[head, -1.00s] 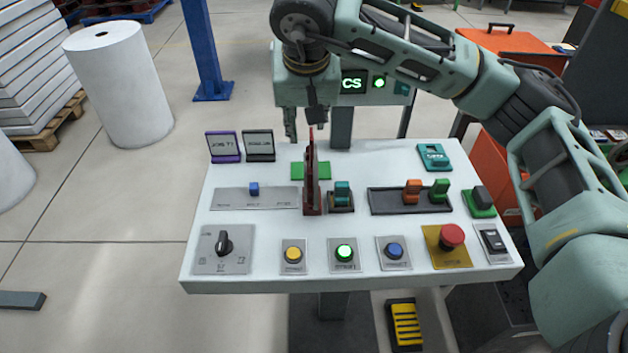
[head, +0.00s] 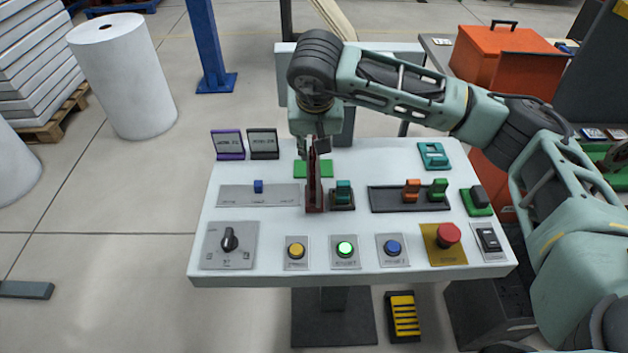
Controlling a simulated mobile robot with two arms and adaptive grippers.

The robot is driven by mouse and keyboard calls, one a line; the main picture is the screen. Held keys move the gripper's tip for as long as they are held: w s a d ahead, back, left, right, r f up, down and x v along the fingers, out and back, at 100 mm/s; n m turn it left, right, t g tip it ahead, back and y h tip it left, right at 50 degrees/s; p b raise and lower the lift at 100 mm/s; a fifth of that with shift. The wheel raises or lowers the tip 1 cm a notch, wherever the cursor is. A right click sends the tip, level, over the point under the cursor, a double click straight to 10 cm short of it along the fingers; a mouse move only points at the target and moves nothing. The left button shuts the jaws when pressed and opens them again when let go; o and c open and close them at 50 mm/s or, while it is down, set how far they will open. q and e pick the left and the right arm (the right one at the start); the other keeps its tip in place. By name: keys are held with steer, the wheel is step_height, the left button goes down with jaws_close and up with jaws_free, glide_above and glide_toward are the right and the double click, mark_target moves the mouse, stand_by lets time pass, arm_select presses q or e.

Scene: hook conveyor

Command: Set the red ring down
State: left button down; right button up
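A narrow dark red upright piece (head: 314,188) stands on the white panel table, between the blue slider plate and the teal switch. It is seen nearly edge-on, so I cannot make out a ring shape or tell whether it is the red ring. My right gripper (head: 314,148) points down at the upper end of this piece, over the green pad. Its fingers overlap the red top in the picture; whether they grip it I cannot tell. My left gripper is out of view.
The table (head: 270,220) carries a teal switch (head: 343,192), a blue slider (head: 258,186), orange and green levers (head: 412,189), several push buttons, a red mushroom button (head: 448,236) and a black knob (head: 229,240). Two small signs (head: 262,143) stand at the back left. A green pad (head: 302,169) lies behind.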

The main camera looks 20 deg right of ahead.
jaws_close()
stand_by(0.4)
steer(key=shift+w+r, duration=0.1)
steer(key=shift+r, duration=0.1)
